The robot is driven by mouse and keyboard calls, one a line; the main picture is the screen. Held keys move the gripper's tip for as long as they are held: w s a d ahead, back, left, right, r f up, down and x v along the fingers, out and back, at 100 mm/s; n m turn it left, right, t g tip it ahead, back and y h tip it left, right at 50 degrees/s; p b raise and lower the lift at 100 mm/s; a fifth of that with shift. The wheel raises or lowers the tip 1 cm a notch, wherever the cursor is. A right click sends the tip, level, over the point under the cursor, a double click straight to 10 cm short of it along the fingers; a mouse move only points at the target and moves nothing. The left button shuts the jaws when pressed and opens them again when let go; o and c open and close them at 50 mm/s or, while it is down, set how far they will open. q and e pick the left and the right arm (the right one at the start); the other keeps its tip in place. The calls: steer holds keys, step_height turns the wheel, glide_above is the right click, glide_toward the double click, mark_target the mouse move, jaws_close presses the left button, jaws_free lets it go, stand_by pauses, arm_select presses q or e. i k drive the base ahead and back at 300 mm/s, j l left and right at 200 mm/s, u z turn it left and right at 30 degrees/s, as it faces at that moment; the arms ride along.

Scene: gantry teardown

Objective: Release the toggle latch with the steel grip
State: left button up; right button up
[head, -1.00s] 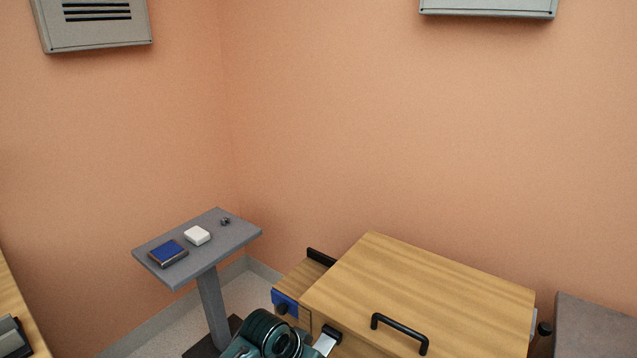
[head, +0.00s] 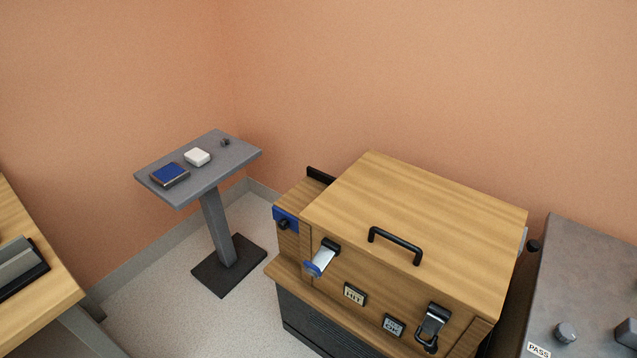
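A wooden case (head: 430,215) with a black top handle stands at the lower right. Its front carries two toggle latches. The left latch (head: 323,257) has a black mount and a bright metal lever that sticks out, with a blue end. Neither of my grippers shows in the head view, and nothing touches either latch.
A grey pedestal table (head: 222,170) holds a blue-topped box (head: 170,174), a white block (head: 197,157) and a small dark piece. A wooden bench (head: 45,305) is at left. A dark grey surface (head: 585,280) with knobs and a PASS label stands right of the case. Floor between is clear.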

mark_target(431, 325)
steer(key=k+l+z, duration=0.1)
steer(key=k+z, duration=0.25)
steer(key=k+l+z, duration=0.15)
steer(key=z, duration=0.2)
